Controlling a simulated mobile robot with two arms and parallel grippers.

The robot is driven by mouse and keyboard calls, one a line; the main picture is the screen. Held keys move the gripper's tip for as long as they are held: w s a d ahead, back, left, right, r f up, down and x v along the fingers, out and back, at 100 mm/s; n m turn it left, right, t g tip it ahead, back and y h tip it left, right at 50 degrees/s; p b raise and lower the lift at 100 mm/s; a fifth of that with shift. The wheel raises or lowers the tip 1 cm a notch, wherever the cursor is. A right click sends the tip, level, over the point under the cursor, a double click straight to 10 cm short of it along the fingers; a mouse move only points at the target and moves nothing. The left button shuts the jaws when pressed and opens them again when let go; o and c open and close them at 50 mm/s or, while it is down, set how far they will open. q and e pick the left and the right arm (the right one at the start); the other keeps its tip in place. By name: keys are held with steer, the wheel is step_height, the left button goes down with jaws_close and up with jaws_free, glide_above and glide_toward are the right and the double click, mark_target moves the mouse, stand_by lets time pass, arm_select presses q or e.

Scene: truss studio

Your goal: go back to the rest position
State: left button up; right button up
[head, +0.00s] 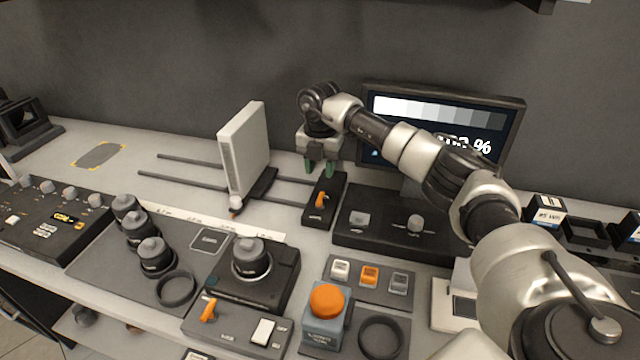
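My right arm reaches in from the right side of the head view. Its gripper (320,167) hangs over the desk with its fingers pointing down. The two green-tipped fingers stand apart with nothing visible between them. They are just behind and above a small black box with an orange lever (321,200); I cannot tell if they touch it. My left gripper is not in view.
A white upright panel (243,155) on rails stands left of the gripper. A monitor (445,120) stands behind my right arm. A black control box (385,228), an orange button (327,300) and several lenses crowd the front. The desk's back left is clearer.

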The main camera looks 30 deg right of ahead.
steer(key=shift+r, duration=0.45)
